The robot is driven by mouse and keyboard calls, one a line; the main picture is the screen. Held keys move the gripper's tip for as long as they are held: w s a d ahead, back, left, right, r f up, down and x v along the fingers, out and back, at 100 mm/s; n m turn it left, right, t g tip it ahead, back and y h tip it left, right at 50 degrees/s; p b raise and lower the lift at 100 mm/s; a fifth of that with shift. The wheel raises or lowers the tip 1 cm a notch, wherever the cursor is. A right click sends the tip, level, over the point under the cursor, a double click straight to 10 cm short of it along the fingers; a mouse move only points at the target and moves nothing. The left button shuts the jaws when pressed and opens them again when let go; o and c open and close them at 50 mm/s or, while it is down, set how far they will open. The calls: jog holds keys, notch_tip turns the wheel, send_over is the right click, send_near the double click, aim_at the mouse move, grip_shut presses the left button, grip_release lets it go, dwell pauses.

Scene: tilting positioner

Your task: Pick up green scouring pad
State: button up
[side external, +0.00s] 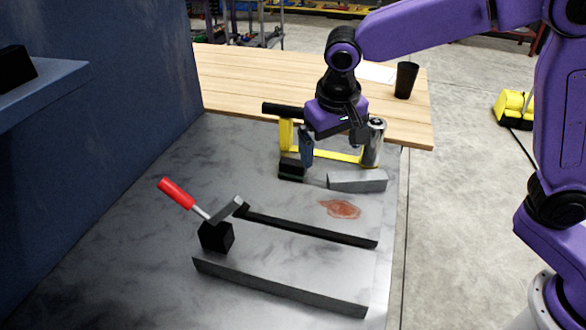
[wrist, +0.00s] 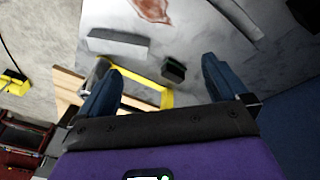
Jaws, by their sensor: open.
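The green scouring pad (side external: 291,169) is a small dark block with a thin green layer, on the grey metal table (side external: 130,215) in front of a yellow frame. In the wrist view the pad (wrist: 173,71) shows between my two fingers, beyond their tips and closer to the right one. My gripper (side external: 334,154) is open and points down, just right of the pad in the side view. One blue finger is near the pad's right edge there; I cannot tell whether they touch. The gripper also shows in the wrist view (wrist: 161,68), with nothing between its fingers.
A grey metal bar (side external: 357,180) lies right of the pad. The yellow frame (side external: 335,155) and a silver cylinder (side external: 374,146) stand close behind. A red-handled clamp (side external: 177,194), dark rails (side external: 305,225) and a reddish stain (side external: 340,209) are nearer the camera.

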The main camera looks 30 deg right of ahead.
jog(key=w+a+f+m+h, duration=0.25)
jog(key=w+m, duration=0.55)
jog(key=w, duration=0.4)
jog(key=t, duration=0.1)
send_near(293, 161)
jog(key=shift+m+y, duration=0.3)
jog(key=shift+y, duration=0.05)
jog(key=x, duration=0.5)
jog(key=shift+d+f, duration=0.25)
jog(key=shift+x, duration=2.7)
jog(key=shift+w+d+r, duration=0.1)
jog(key=shift+d+r, duration=0.05)
jog(key=shift+d, duration=0.05)
jog(key=c, duration=1)
